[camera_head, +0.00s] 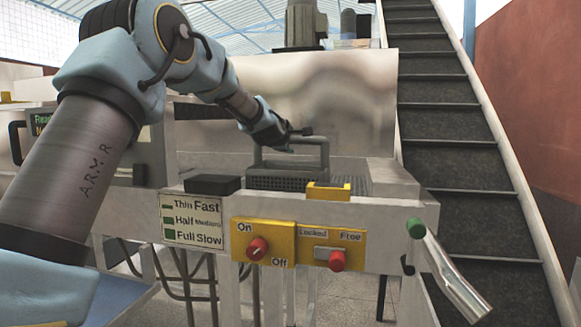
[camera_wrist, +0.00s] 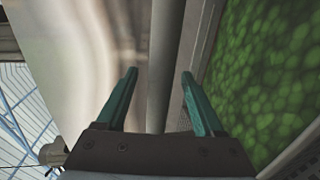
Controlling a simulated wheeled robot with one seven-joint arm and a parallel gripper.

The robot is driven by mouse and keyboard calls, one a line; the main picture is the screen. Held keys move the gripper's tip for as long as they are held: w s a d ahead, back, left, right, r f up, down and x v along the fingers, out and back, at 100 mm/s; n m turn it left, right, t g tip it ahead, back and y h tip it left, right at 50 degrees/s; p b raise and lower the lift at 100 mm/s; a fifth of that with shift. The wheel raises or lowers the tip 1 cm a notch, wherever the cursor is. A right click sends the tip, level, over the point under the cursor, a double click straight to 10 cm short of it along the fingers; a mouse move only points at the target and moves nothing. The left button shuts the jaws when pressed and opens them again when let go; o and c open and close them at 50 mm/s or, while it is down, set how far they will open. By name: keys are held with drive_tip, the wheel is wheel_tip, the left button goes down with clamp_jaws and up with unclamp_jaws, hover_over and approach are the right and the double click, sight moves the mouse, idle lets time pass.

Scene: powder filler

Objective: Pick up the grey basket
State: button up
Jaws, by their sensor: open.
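The grey basket (camera_head: 287,182) has a perforated body and a raised bar handle, and sits in the top of the metal machine. My gripper (camera_head: 297,138) is just above the handle in the head view; whether it touches is unclear. In the wrist view my gripper (camera_wrist: 159,73) has two teal fingers spread apart, with nothing clearly held between them. A grey bar or edge runs behind the gap between the fingers; I cannot tell whether it is the basket's handle. The basket's body is not clearly seen in the wrist view.
A shiny metal panel (camera_head: 335,100) stands behind the basket. A yellow bracket (camera_head: 329,191) and a black block (camera_head: 212,185) are at the machine's front edge, above the control panel (camera_head: 299,245). A dark inclined conveyor (camera_head: 448,130) rises at right. A green textured surface (camera_wrist: 268,75) fills the wrist view's right.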

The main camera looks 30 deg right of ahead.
clamp_jaws()
idle(0.4)
idle(0.9)
drive_tip(key=shift+r, duration=0.2)
